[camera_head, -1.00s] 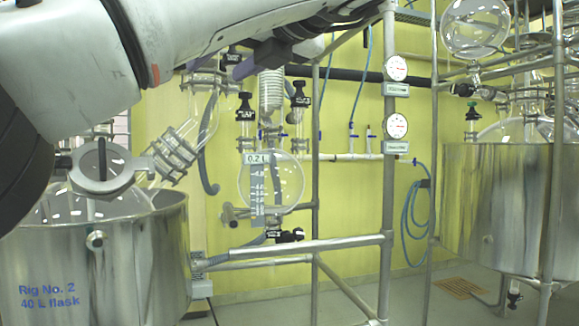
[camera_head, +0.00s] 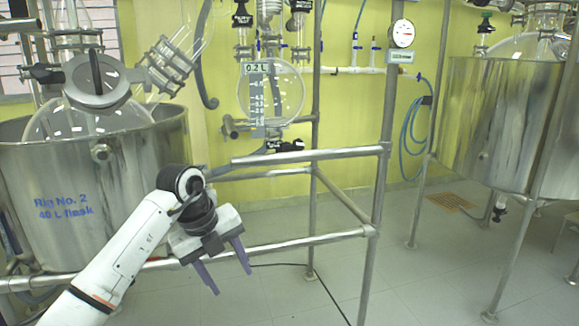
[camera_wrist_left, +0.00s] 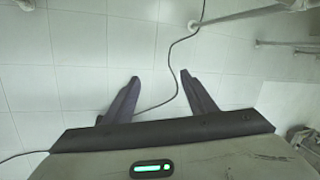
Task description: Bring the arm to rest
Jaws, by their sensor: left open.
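My left arm comes in from the lower left of the head view. My left gripper (camera_head: 229,268) hangs low in front of the steel frame, with its two purple fingers apart and pointing down. Nothing is between the fingers. In the left wrist view the gripper (camera_wrist_left: 158,90) is also open, with only pale floor tiles and a dark cable beyond it. My right gripper is in neither view.
The steel vessel (camera_head: 60,230) marked Rig No. 2 stands behind the arm at left. A metal frame rail (camera_head: 310,155) runs beside it. Another steel vessel (camera_head: 500,120) stands at right. A cable (camera_wrist_left: 177,70) lies on the floor. Open floor (camera_head: 420,270) lies between the rigs.

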